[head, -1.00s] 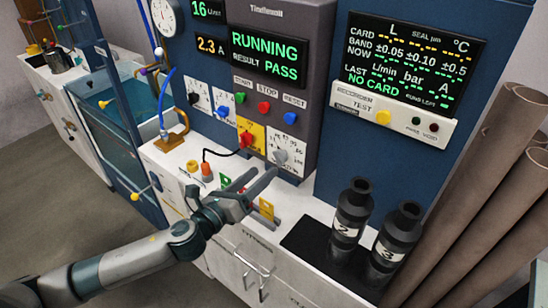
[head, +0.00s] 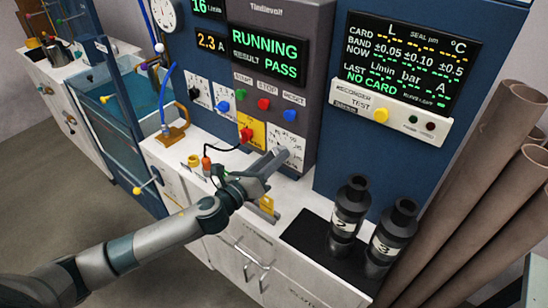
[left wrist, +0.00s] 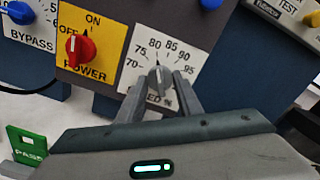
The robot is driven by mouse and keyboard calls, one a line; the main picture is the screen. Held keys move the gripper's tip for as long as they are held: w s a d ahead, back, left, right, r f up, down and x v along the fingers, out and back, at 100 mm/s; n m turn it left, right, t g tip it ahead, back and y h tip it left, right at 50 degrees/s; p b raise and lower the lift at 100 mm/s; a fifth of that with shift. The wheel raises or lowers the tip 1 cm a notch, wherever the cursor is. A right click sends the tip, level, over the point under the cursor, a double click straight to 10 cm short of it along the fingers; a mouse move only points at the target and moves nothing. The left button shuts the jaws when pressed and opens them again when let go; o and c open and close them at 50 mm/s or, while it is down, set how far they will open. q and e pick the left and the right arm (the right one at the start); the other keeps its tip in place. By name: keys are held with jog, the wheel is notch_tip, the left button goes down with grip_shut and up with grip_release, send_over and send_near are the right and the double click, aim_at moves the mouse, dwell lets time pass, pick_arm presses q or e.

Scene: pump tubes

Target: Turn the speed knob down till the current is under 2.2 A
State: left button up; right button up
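The grey speed knob (left wrist: 159,80) sits on a white dial plate (left wrist: 183,62) marked from 70 to 95, with SPEED % partly covered. Its pointer is roughly upright, between the 80 and 85 marks. My left gripper (head: 279,157) reaches the panel at this knob; in the left wrist view its fingers (left wrist: 160,86) stand one on each side of the knob, seemingly with slim gaps. In the head view the gripper hides most of the knob. The current display (head: 209,42) reads 2.3 A. My right gripper is in neither view.
The red power knob (left wrist: 80,48) is just left of the speed knob. Start, stop and reset buttons (head: 264,103) are above. The pump display (head: 265,48) reads RUNNING, RESULT PASS. Two black bottles (head: 347,212) stand on a dark mat to the right.

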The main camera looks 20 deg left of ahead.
pick_arm(q)
jog(key=shift+c, duration=0.6)
jog(key=shift+n, duration=0.3)
jog(key=shift+n+p, duration=0.4)
jog(key=shift+n, duration=2.2)
jog(key=o, duration=1)
jog(key=shift+o, duration=0.2)
